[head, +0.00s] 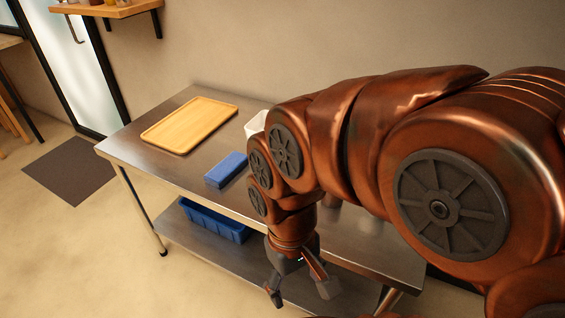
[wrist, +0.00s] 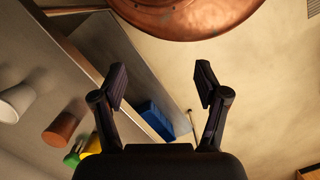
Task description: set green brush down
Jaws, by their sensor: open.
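My gripper (head: 301,294) hangs in front of the steel table's near edge in the head view. In the wrist view its two fingers (wrist: 160,68) are spread wide with nothing between them. No brush can be made out for certain. A small green thing (wrist: 72,158) shows low at the left of the wrist view, apart from the fingers and partly cut off by other things. I cannot tell whether it is the green brush. No green thing shows in the head view, where my arm hides the table's right part.
The steel table (head: 135,147) bears a wooden tray (head: 190,124), a blue block (head: 226,170) and a white cup (head: 255,124). A brown cup (wrist: 60,130) and a yellow thing (wrist: 91,144) show in the wrist view. A blue bin (head: 213,222) sits on the lower shelf.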

